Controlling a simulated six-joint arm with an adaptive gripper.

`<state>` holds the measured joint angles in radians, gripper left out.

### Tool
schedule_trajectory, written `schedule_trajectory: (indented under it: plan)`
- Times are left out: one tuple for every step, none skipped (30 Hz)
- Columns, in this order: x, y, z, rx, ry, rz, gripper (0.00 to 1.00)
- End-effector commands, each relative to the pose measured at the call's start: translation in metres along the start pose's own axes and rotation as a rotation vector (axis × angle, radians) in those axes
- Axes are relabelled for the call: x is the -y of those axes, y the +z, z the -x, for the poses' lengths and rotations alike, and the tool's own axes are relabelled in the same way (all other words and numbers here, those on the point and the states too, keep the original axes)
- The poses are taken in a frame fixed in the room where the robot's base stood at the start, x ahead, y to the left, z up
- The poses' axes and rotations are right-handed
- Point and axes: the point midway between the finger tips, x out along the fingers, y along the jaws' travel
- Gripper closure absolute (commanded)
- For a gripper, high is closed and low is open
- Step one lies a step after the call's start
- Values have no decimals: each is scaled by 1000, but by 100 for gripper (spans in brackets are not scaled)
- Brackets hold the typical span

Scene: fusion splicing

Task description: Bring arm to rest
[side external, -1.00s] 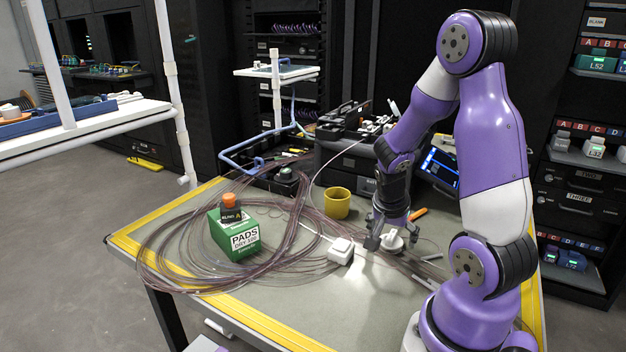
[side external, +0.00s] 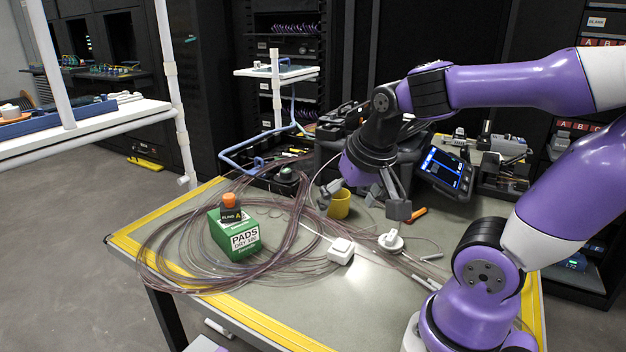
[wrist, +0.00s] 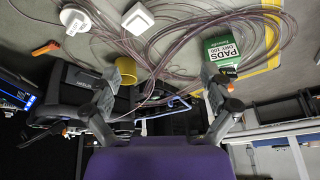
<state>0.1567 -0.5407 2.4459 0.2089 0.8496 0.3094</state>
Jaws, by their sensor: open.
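My gripper (side external: 365,200) is open and empty, raised above the back middle of the workbench. Its two fingers are spread wide in the side view and also in the wrist view (wrist: 170,75). In the side view one finger overlaps the yellow cup (side external: 340,207); I cannot tell the gap in depth. My arm reaches in from the right, with its forearm nearly level. The workbench (side external: 300,305) has yellow edge strips.
Loops of brownish fibre cable (side external: 180,285) cover the left of the bench around a green pads box (side external: 235,240). A white square box (side external: 341,250) and a white round piece (side external: 390,240) lie mid-bench. A screen device (side external: 447,170) stands behind. The front of the bench is clear.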

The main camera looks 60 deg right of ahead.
Motion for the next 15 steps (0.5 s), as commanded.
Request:
schedule_trajectory:
  plan:
    - [20, 9, 12, -23, -80, 181, 6]
    - [30, 15, 17, -33, -119, 282, 6]
    - [40, 22, 24, -47, -161, 395, 6]
    - [45, 27, 28, -57, -186, 465, 6]
    - [49, 30, 31, -65, -205, 519, 6]
    - [53, 34, 33, -72, -221, 569, 6]
    - [54, 36, 35, -75, -229, 593, 6]
    - [55, 36, 35, -77, -233, 606, 6]
    - [56, 37, 35, -77, -234, 611, 6]
    - [56, 37, 35, -76, -233, 610, 6]
    - [55, 36, 35, -76, -233, 609, 6]
    - [55, 36, 35, -76, -232, 607, 6]
    - [55, 36, 35, -76, -232, 606, 6]
    - [55, 36, 35, -76, -232, 605, 6]
    - [55, 36, 35, -76, -231, 605, 6]
